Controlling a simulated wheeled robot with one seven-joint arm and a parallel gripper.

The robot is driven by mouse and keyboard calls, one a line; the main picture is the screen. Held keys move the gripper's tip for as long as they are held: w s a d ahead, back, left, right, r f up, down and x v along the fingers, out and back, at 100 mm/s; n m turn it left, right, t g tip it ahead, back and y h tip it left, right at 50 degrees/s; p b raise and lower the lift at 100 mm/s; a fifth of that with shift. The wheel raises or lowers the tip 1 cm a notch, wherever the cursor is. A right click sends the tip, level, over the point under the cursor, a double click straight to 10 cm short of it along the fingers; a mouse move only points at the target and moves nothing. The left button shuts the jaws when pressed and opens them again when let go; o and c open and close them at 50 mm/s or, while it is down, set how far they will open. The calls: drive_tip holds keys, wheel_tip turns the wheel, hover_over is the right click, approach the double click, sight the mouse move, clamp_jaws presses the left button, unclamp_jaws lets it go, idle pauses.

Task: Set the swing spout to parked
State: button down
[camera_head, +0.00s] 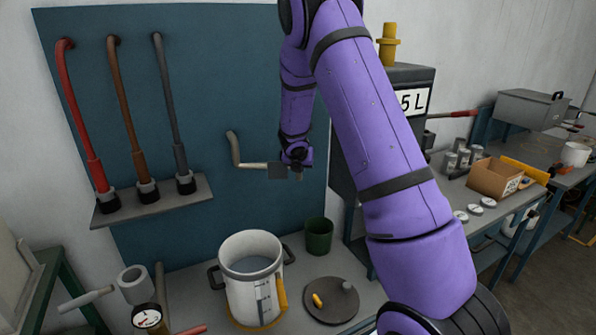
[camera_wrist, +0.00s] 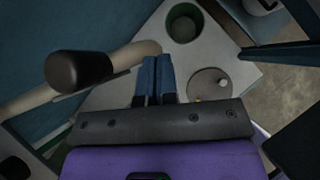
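The swing spout looks to be the beige bent pipe (camera_head: 250,165) in front of the blue back panel. In the head view it runs from an upturned elbow at left to a grey plate (camera_head: 278,171) beside my gripper (camera_head: 298,170). In the wrist view the pale pipe (camera_wrist: 112,65) slants up from the left, its rounded end close to my fingertips (camera_wrist: 156,60). A dark rounded knob (camera_wrist: 80,68) stands in front of it. My two fingers lie side by side with nothing seen between them. Whether they touch the pipe I cannot tell.
Below are a white pot (camera_head: 238,292), a green cup (camera_head: 319,236) and a round lid (camera_head: 331,301) on the bench. Red, brown and grey pipes (camera_head: 172,110) stand on a shelf at left.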

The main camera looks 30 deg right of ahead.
drive_tip(key=w+d+n+t+y, duration=0.2)
drive_tip(key=w+d+n, duration=0.3)
drive_tip(key=w, duration=0.5)
drive_tip(key=shift+r+n+y, duration=0.3)
drive_tip(key=shift+n+y, duration=0.1)
drive_tip(key=shift+y, duration=0.2)
drive_tip(key=shift+r, duration=0.2)
drive_tip(key=s+v, duration=0.1)
drive_tip(key=v, duration=0.6)
drive_tip(key=shift+f, duration=0.3)
